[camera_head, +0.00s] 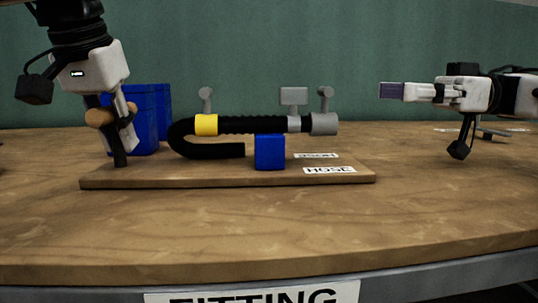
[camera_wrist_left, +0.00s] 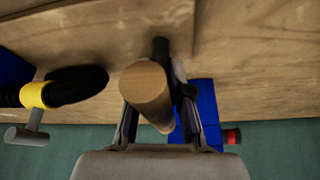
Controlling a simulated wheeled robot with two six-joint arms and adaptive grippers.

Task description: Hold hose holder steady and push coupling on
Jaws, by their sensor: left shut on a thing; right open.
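A black ribbed hose (camera_head: 250,125) lies over a blue block (camera_head: 270,152) on a wooden board (camera_head: 220,178), its left end bent back underneath. It carries a yellow ring (camera_head: 206,125) with a grey knob. A grey collar (camera_head: 294,124) with a flat tab and a grey coupling (camera_head: 323,124) with a knob sit at its right end, close together. My left gripper (camera_head: 114,116) is shut on a wooden handle (camera_head: 99,117) by a dark post at the board's left end; the handle shows in the left wrist view (camera_wrist_left: 147,84). My right gripper (camera_head: 386,92) is open and empty, pointing left, apart from the coupling.
A blue bin (camera_head: 152,115) stands behind my left gripper; a red-ended piece (camera_wrist_left: 233,136) shows beside it in the left wrist view. Labels (camera_head: 329,170) lie on the board, one reading HOSE. The table front is clear. A small grey object lies beneath my right arm.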

